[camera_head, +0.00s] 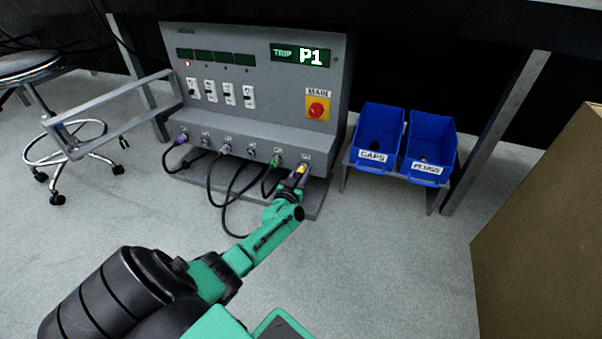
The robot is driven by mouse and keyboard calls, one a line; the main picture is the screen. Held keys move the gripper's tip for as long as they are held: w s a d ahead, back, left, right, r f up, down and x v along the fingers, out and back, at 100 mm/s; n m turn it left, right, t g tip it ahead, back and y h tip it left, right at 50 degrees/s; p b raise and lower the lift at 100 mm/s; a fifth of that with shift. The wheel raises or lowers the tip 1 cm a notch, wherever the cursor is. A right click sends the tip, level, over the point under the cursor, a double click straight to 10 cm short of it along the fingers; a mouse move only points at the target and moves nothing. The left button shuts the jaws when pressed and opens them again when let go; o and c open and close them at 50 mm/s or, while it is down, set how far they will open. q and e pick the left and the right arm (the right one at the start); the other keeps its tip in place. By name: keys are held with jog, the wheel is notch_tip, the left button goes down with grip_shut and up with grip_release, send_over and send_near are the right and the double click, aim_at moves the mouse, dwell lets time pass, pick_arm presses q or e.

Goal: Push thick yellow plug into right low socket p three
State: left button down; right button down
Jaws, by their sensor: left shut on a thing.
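The thick yellow plug (301,169) is at the right end of the low socket row. My left gripper (297,178) is shut on it from the front. The plug's tip is at or very near the rightmost low socket (306,157); I cannot tell how deep it sits. The grey power panel (255,120) stands behind, with its display reading TRIP P1. My fingers partly hide the plug. My right gripper is not in view.
A green plug (277,160) sits just left of the yellow one. A grey plug (225,149) and a purple plug (181,139) are farther left, with black cables hanging in front. Blue bins marked CAPS (375,157) and PLUGS (427,168) stand right. A brown box (545,225) is at far right.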

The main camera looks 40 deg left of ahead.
pick_arm(q)
jog(key=shift+w, duration=0.1)
jog(key=shift+c, duration=2.2)
grip_release()
